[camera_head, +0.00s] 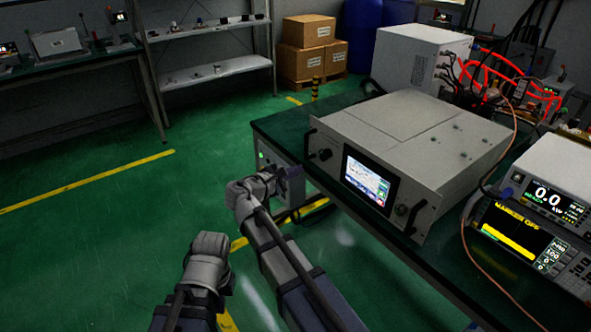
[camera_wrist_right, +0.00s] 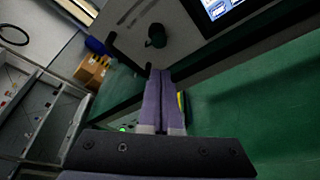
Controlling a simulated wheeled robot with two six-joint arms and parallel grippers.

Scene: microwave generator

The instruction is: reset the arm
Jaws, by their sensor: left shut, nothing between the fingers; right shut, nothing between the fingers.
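My right gripper (camera_head: 291,174) is beside the front left corner of the bench, near a light box with a green light (camera_head: 262,155). In the right wrist view its two purple fingers (camera_wrist_right: 164,74) are together with nothing between them. The fingers point toward the front panel of the generator unit (camera_head: 420,135), apart from it as far as I can tell. My left gripper (camera_head: 211,246) is lower and further left, over the green floor; it is shut and its fingertips are hard to make out. It holds nothing that I can see.
The generator has a lit screen (camera_head: 368,182), a black knob (camera_wrist_right: 156,36) and side handles. Meters (camera_head: 545,195) and a copper-coloured cable stand at the right. A white box (camera_head: 420,55) with red cables is behind. Cardboard boxes (camera_head: 310,50) and shelves stand further back. The left floor is clear.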

